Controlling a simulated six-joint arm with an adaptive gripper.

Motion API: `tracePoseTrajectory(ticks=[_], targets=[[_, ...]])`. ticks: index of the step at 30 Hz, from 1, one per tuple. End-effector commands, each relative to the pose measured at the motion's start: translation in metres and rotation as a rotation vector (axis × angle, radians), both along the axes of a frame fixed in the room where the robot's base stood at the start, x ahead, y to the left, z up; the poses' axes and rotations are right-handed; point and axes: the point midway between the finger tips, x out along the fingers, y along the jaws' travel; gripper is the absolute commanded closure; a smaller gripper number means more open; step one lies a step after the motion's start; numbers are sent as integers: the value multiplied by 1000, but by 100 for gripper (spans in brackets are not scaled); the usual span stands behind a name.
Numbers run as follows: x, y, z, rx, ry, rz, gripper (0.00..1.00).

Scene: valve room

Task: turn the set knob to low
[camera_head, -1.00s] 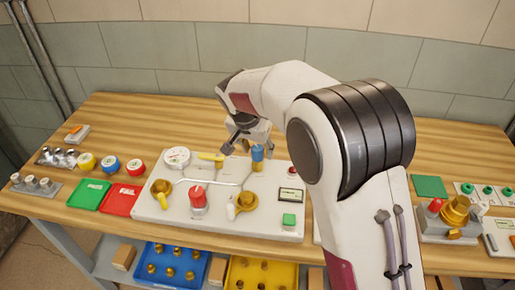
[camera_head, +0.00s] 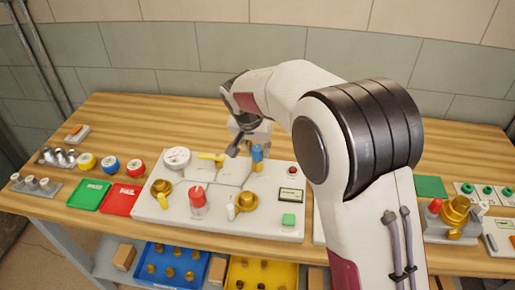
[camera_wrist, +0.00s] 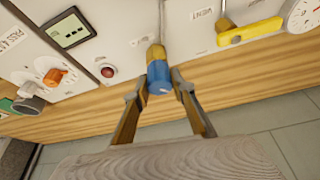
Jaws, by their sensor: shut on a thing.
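The blue knob (camera_head: 257,153) stands on a brass stem at the back right of the white valve panel (camera_head: 265,227). It also shows in the wrist view (camera_wrist: 160,77), with a small white mark on its end. I take it as the set knob, but I cannot read its label or any low mark. My gripper (camera_head: 247,143) is at the knob in the head view. In the wrist view my gripper (camera_wrist: 159,83) has one finger on each side of the knob and is shut on it.
A yellow lever (camera_head: 212,156) and a gauge (camera_head: 177,157) sit left of the knob. A red button (camera_head: 292,171) and a display (camera_head: 291,195) are to its right. A red-topped cylinder (camera_head: 197,200) and a brass valve (camera_head: 245,201) stand in front. Bare wood lies behind the panel.

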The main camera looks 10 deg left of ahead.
Motion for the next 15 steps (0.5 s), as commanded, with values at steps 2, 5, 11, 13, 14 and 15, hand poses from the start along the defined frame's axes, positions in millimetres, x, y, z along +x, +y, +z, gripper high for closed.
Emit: tracePoseTrajectory(ticks=[2, 5, 11, 13, 14, 15], targets=[[-1, -1, 0, 0, 2, 30, 97], [-1, 0, 0, 1, 2, 77, 97], [-1, -1, 0, -1, 3, 177, 97], [-1, -1, 0, 0, 2, 212, 97], [0, -1, 0, 0, 2, 228, 97], [-1, 0, 0, 0, 2, 248, 97]])
